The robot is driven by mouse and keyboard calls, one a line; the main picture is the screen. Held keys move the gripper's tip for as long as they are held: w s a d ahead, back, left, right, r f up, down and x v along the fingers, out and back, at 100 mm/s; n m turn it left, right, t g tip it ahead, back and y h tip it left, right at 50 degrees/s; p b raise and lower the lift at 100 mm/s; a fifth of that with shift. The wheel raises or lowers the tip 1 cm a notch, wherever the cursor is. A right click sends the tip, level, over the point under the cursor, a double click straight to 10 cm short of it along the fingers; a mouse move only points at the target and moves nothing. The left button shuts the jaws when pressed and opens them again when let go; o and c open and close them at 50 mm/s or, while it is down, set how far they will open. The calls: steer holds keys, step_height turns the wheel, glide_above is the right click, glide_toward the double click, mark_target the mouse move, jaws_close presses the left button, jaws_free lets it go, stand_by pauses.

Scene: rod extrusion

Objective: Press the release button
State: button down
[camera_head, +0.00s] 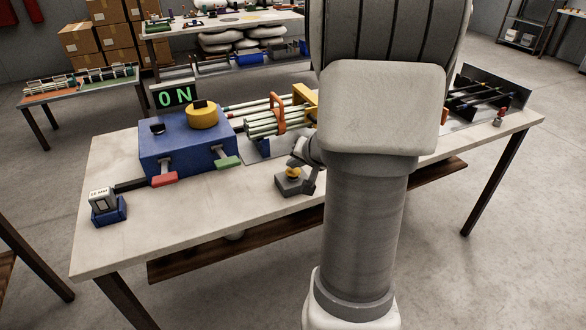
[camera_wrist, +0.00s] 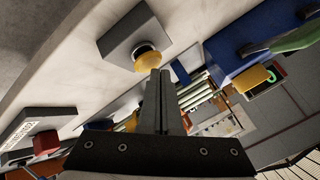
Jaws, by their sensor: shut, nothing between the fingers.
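A yellow round button on a grey box (camera_head: 291,185) sits near the table's front edge. In the wrist view the yellow button (camera_wrist: 148,58) lies just beyond my fingertips; I cannot tell whether they touch it. My gripper (camera_wrist: 160,72) is shut and empty, its two fingers together. In the head view my arm hides most of the gripper. A red button (camera_wrist: 46,142) on a grey block with a label shows at the lower left of the wrist view; the label is not readable. No label shows on the yellow button's box.
Rods (camera_head: 275,118) lie behind the button box. A small labelled block (camera_head: 104,203) is at the table's left end.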

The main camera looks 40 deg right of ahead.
mark_target(294, 173)
steer(key=shift+r, duration=0.4)
steer(key=shift+r+p, duration=1.75)
steer(key=shift+r, duration=0.8)
